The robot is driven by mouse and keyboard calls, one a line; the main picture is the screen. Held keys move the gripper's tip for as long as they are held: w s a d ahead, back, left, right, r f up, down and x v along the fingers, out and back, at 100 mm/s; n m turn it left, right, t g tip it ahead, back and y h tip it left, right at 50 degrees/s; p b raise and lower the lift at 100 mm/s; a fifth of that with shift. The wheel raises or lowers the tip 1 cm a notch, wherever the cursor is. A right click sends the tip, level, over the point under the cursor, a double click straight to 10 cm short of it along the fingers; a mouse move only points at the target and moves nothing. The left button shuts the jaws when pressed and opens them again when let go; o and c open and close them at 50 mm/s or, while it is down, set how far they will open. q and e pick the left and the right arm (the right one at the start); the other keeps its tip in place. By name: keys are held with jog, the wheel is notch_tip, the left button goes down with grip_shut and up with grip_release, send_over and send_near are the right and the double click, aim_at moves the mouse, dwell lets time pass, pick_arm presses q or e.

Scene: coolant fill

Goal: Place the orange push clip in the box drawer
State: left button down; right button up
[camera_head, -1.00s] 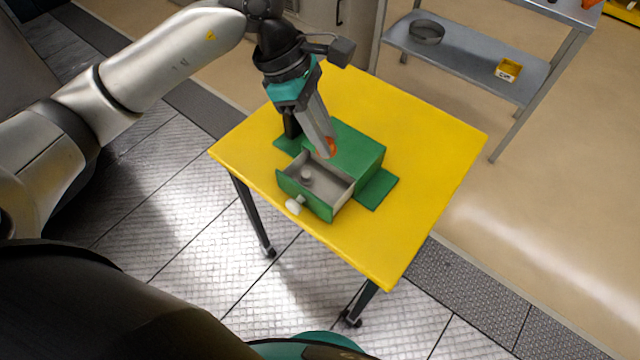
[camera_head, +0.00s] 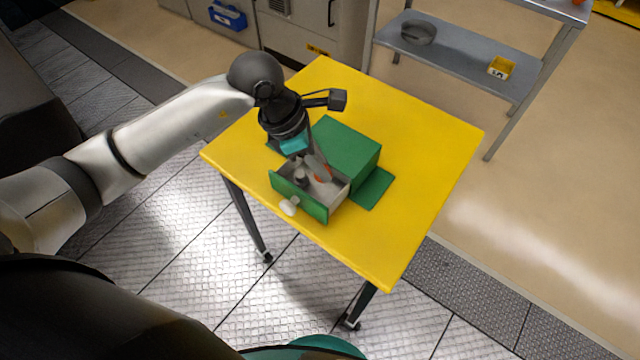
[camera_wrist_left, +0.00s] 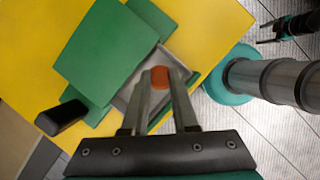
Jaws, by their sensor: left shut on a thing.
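The green box (camera_head: 347,146) stands on the yellow table with its drawer (camera_head: 299,200) pulled out towards the lower left. The drawer has a grey inside and a white knob (camera_head: 289,206). My left gripper (camera_head: 324,176) points down into the open drawer, shut on the orange push clip (camera_head: 323,174). In the left wrist view the clip (camera_wrist_left: 160,77) sits between the fingertips, over the grey drawer inside (camera_wrist_left: 128,88). Whether it touches the drawer floor I cannot tell. My right gripper (camera_wrist_left: 268,31) shows small at the wrist view's top right, its fingers apart, away from the box.
The yellow table (camera_head: 425,130) is bare to the right and front.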

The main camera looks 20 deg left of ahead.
pick_arm(q)
jog(key=shift+f+b, duration=0.5)
jog(key=shift+f, duration=2.8)
jog(key=shift+f, duration=0.2)
jog(key=c, duration=1)
grip_release()
jog(key=shift+r, duration=0.15)
jog(key=shift+r, duration=0.2)
jog(key=p+v, duration=0.2)
jog(key=v, duration=0.9)
jog(key=shift+s+a+r, duration=0.1)
jog(key=shift+a+r, duration=0.15)
jog(key=shift+r, duration=0.1)
